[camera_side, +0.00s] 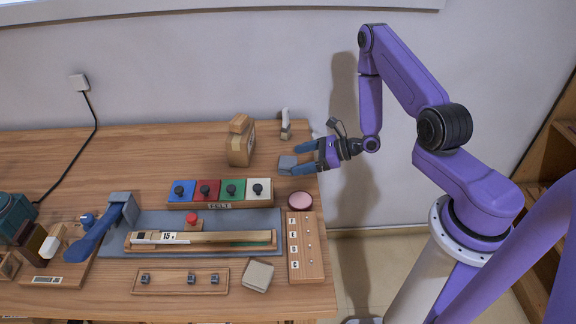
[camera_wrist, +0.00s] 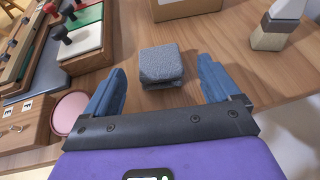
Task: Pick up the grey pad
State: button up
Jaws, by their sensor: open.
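The grey pad (camera_wrist: 161,64) is a small, square, fabric-like block lying on the wooden table. In the side view the grey pad (camera_side: 287,164) is near the table's right edge. My gripper (camera_side: 297,158) is open, with its blue fingers pointing left toward the pad. The jaws are empty. I cannot tell how high the fingers are above the table.
A wooden block-like object (camera_side: 240,142) stands behind the pad. A grey-and-white upright piece (camera_side: 286,124) is at the back edge. A pink round disc (camera_side: 300,199) and the panel of coloured switches (camera_side: 219,192) lie toward the front. A beige pad (camera_side: 258,275) lies farther forward.

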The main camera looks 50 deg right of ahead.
aim_at(291, 162)
jog(key=x, duration=0.5)
jog(key=shift+s, duration=0.1)
jog(key=c, duration=1)
